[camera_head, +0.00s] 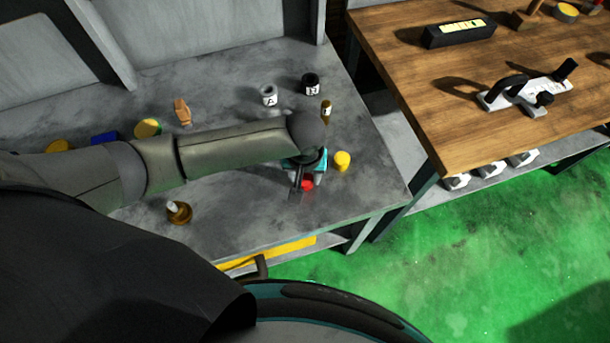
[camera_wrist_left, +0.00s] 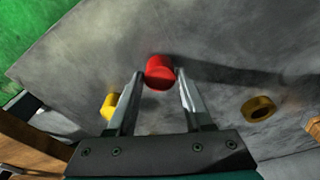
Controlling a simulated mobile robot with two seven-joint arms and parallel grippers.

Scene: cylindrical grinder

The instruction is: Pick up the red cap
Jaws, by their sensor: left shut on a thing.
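The red cap (camera_head: 307,185) shows at the tip of my left gripper (camera_head: 300,184) over the grey workbench (camera_head: 225,205). In the left wrist view the red cap (camera_wrist_left: 159,71) sits between the fingertips of my left gripper (camera_wrist_left: 160,76), which is shut on it. I cannot tell how far the cap is above the bench. My right gripper is not in view.
A yellow cylinder (camera_head: 342,161) stands close to the right of my gripper. A brass ring-shaped part (camera_head: 179,212) lies to the left. A white jar (camera_head: 268,95), a black jar (camera_head: 310,84) and a small bottle (camera_head: 326,111) stand behind. A wooden table (camera_head: 450,110) is at right.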

